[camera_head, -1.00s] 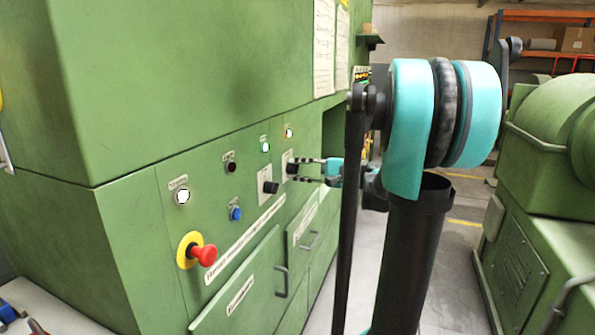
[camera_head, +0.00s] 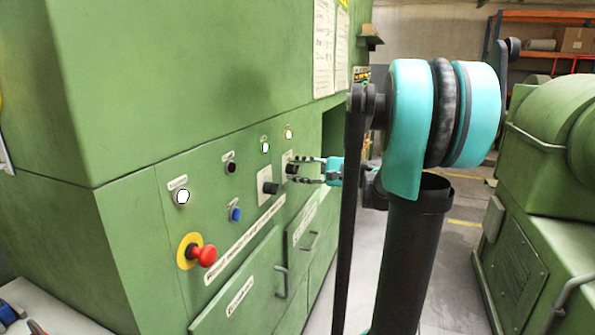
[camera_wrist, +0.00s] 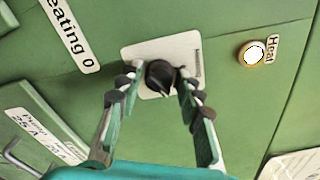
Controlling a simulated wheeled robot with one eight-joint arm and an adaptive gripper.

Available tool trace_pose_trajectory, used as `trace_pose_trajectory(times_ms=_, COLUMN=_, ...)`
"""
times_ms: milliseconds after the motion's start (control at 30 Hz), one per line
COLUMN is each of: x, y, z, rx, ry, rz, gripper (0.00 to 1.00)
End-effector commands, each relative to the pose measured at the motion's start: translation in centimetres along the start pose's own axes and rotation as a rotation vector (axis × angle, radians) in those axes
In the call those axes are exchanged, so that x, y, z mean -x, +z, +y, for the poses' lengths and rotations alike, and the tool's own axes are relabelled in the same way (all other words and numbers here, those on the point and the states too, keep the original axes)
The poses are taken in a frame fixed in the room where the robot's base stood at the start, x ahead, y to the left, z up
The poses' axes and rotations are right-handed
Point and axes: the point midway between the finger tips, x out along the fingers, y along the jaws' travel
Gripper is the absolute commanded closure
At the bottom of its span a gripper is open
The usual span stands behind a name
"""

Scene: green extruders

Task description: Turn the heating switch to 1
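The heating switch is a black rotary knob (camera_wrist: 160,76) on a pale square plate (camera_wrist: 190,48) on the green cabinet front. Its pointer aims down and slightly right in the wrist view. The knob also shows in the head view (camera_head: 291,168). My gripper (camera_wrist: 160,84) has one finger on each side of the knob, with narrow gaps visible, so it looks open around it. It also shows in the head view (camera_head: 303,170). A round lamp beside a "Heat" label (camera_wrist: 253,53) shines white with an orange rim. The plate's position markings are too small to read.
A second black knob (camera_head: 270,188) is on the panel left of the gripper. A red emergency button (camera_head: 204,255), a blue button (camera_head: 236,214) and lit lamps share the panel. Drawer handles (camera_head: 281,282) stick out below. A green machine (camera_head: 540,200) stands at right.

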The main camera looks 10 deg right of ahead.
Motion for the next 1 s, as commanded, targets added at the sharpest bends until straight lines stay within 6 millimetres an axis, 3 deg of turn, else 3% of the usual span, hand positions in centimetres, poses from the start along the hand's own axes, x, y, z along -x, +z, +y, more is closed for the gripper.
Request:
trace_pose_trajectory(times_ms=467, x=0.6, y=0.0, z=0.0, rx=0.001, ry=0.0, rz=0.001, gripper=0.51)
trace_pose_trajectory(times_ms=1000, x=9.8, y=-0.1, z=0.0, rx=0.0, ry=-0.002, rz=0.003, gripper=0.51)
